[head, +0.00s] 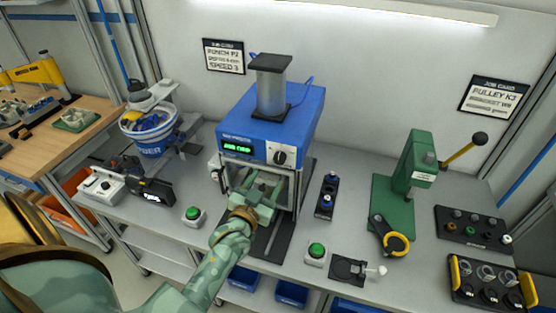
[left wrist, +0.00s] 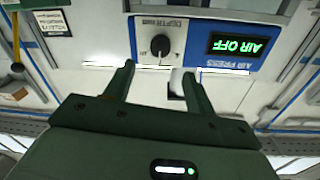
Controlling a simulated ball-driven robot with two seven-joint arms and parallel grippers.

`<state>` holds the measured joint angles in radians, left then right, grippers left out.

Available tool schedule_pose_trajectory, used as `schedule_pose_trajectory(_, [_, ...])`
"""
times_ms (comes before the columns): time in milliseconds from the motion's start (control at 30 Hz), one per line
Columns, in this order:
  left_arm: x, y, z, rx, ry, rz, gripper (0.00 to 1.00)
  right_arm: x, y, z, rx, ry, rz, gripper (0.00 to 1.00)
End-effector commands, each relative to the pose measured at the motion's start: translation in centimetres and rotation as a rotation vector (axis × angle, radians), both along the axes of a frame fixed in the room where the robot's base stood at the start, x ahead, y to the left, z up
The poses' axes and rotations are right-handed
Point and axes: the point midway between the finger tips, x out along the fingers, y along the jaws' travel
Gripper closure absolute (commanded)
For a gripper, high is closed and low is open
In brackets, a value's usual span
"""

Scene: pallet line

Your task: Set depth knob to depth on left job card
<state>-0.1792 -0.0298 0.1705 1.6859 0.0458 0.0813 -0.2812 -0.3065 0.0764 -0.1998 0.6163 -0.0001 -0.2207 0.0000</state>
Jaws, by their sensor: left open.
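The blue air press (head: 300,110) stands on the bench with a black depth knob (head: 281,157) on the right of its front panel. A green display (head: 237,149) sits left of the knob. In the left wrist view, upside down, the knob (left wrist: 160,46) has a white pointer line, and the display (left wrist: 238,45) reads AIR OFF. The left job card (head: 223,56) on the wall appears to read punch P2, depth 4 mm, speed 3. My left gripper (head: 262,186) is open and empty, below and in front of the knob; its fingertips (left wrist: 158,72) are apart from it. My right gripper is out of view.
Green buttons (head: 193,213) (head: 316,250) stand left and right of my left forearm. A green hand press (head: 408,180) and a second job card (head: 494,97) are at the right.

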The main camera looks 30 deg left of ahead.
Motion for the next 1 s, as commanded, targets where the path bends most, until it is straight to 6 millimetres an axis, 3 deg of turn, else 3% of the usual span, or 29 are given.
schedule_pose_trajectory(100, [3.1,0.6,0.2,0.0,-0.001,0.0,0.45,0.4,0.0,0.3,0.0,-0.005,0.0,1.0])
schedule_pose_trajectory(333, [7.2,1.3,0.0,0.0,0.0,0.0,0.45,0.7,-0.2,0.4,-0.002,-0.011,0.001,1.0])
schedule_pose_trajectory(500, [8.4,1.5,0.0,0.0,0.001,0.0,0.45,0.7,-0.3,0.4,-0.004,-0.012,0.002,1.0])
schedule_pose_trajectory(767, [8.5,1.5,0.0,0.0,0.001,0.0,0.45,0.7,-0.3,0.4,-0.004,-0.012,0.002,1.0])
schedule_pose_trajectory(933, [8.5,1.5,0.0,0.0,0.001,0.0,0.87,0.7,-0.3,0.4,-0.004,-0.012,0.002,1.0])
schedule_pose_trajectory(1000, [8.5,1.5,0.0,0.0,0.001,0.0,0.9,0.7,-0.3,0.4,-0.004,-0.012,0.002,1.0])
